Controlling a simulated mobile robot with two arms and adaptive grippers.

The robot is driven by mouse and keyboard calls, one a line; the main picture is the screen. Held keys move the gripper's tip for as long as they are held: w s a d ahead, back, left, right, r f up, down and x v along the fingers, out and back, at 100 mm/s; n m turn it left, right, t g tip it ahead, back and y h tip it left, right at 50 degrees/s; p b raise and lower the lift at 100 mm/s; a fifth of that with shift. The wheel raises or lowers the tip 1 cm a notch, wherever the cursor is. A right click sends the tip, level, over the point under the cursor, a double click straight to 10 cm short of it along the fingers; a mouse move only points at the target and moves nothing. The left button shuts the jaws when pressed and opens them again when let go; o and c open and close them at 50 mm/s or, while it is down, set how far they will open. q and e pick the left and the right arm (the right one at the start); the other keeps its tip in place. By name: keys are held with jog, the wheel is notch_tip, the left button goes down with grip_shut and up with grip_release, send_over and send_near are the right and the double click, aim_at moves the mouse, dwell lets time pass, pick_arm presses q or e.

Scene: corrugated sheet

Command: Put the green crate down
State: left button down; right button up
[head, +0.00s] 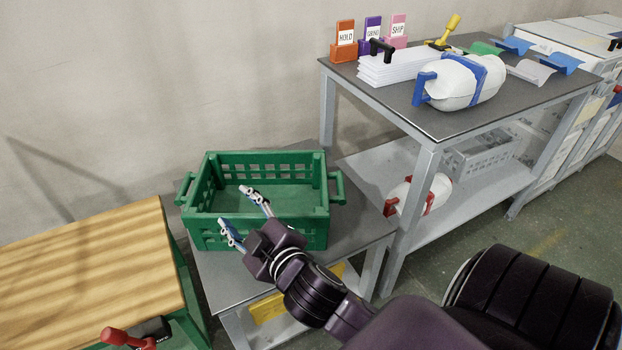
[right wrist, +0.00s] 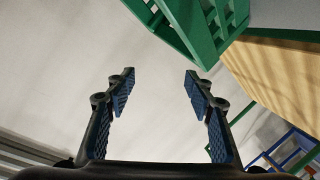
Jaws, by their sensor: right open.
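The green crate (head: 313,225) stands upright and level on a low grey table (head: 355,233) in the head view. It looks empty, with slotted walls and a handle on its left and right ends. My right gripper (head: 233,205) is open, its fingers overlapping the crate's front wall and interior in the picture. In the right wrist view, nothing is between the fingers (right wrist: 155,90). The crate (right wrist: 190,25) shows there at the top right, apart from the fingertips. My left gripper is not in view.
A wooden-topped bench (head: 90,265) stands left of the low table. On the right, a taller grey table (head: 400,110) holds card stands, a paper stack and a white-blue jug (head: 465,85). A white-red jug (head: 420,192) sits on its lower shelf. A wall stands behind.

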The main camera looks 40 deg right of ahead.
jog(key=s+d+f+m+g, duration=0.1)
jog(key=s+f+m+g, duration=0.2)
jog(key=s+f+g, duration=0.65)
jog(key=s+a+f+m+g+y, duration=0.1)
jog(key=s+a+f+g, duration=0.1)
jog(key=s+f, duration=0.9)
jog(key=s, duration=0.3)
jog(key=shift+a+f+m+g+y, duration=0.25)
jog(key=shift+m+g+y, duration=0.05)
jog(key=shift+m+g, duration=0.1)
